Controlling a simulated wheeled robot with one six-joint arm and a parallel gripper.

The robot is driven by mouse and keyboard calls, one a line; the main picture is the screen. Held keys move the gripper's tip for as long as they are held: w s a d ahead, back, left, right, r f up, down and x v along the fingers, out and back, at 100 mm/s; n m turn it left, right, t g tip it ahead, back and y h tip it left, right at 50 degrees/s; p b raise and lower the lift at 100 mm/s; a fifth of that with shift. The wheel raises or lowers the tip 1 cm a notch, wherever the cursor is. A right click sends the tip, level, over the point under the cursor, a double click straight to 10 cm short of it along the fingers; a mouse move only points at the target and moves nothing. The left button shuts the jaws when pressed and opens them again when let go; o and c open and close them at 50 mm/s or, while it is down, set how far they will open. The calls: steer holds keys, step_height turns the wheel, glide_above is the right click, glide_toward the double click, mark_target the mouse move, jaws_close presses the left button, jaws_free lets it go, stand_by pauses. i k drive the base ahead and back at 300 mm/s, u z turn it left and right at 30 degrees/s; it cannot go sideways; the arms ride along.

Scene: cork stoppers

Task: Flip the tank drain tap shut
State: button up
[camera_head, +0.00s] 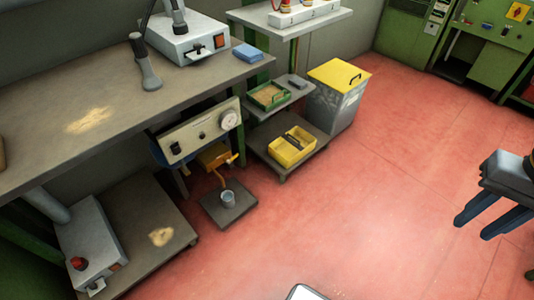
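The tank (187,139) with a beige control panel and a round gauge sits under the front edge of the long bench. The orange-yellow drain tap (222,163) is below the panel, with a spout pointing down and a small lever that seems to stick out to the right. The lever's exact position is too small to tell. A blue-grey cup (228,198) stands below the spout on a dark low platform (240,214). My gripper (481,218) is at the right edge, far from the tap, with its two dark blue fingers apart and nothing visible between them.
A low shelf cart (284,172) with a yellow tray (291,147) and a green tray (268,95) stands right of the tap. A grey bin (338,105) with a yellow lid is behind. The bench (110,100) overhangs at left. The red floor (370,210) between is clear.

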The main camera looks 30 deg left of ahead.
mark_target(229, 161)
steer(key=z, duration=0.85)
steer(key=k, duration=1.05)
steer(key=u, duration=1.6)
steer(key=i, duration=0.5)
